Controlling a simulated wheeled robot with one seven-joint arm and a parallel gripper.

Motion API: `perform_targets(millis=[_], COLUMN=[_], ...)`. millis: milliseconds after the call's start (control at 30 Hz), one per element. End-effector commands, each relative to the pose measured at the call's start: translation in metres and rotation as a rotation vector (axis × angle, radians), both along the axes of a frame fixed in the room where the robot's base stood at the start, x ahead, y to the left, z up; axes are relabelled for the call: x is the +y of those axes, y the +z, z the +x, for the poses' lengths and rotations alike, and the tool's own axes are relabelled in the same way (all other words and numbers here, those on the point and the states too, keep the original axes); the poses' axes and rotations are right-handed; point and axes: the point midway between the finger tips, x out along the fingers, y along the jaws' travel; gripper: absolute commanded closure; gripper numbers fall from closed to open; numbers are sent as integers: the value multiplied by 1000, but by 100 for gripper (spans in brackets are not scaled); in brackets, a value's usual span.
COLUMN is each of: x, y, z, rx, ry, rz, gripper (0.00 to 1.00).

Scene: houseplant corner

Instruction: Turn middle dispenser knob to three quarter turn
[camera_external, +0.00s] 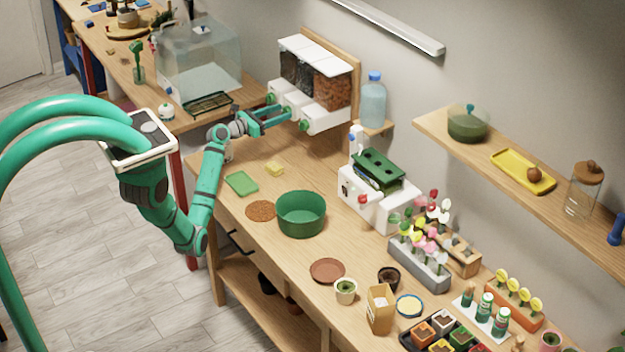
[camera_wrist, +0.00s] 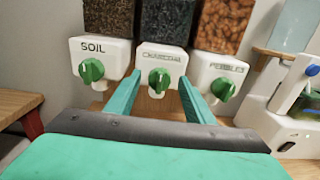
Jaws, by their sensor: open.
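The dispenser (camera_external: 318,72) hangs on a wooden board at the wall, with three clear bins over white fronts. In the wrist view the fronts read SOIL, CHARCOAL and PEBBLES. The middle green knob (camera_wrist: 159,80) sits on the charcoal front (camera_wrist: 163,58), its ridge near upright. The soil knob (camera_wrist: 91,71) is to its left and the pebbles knob (camera_wrist: 222,89) to its right. My gripper (camera_wrist: 160,90) is open, its two green fingers pointing at the dispenser on either side of the middle knob in the picture. Contact is not visible. In the external view my gripper (camera_external: 289,113) is in front of the dispenser and partly hides it.
A water bottle (camera_external: 373,100) stands right of the dispenser, and a white machine with a green top (camera_external: 379,169) is further right. A glass tank (camera_external: 198,62) stands to the left. Below my arm lie a green tray (camera_external: 241,183), a yellow sponge (camera_external: 275,169) and a green pot (camera_external: 301,217).

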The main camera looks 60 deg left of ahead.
Motion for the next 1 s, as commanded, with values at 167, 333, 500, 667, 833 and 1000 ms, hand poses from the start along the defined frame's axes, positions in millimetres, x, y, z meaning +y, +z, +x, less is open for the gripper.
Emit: perform_targets(millis=[167,333,500,667,833,1000], x=[0,0,0,0,0,-1], y=[0,0,0,0,0,0], z=[7,7,7,7,7,7], rx=[0,0,0,0,0,1], ry=[1,1,1,0,0,0], rz=[0,1,1,1,16,73], gripper=[52,52,78,92,92,92])
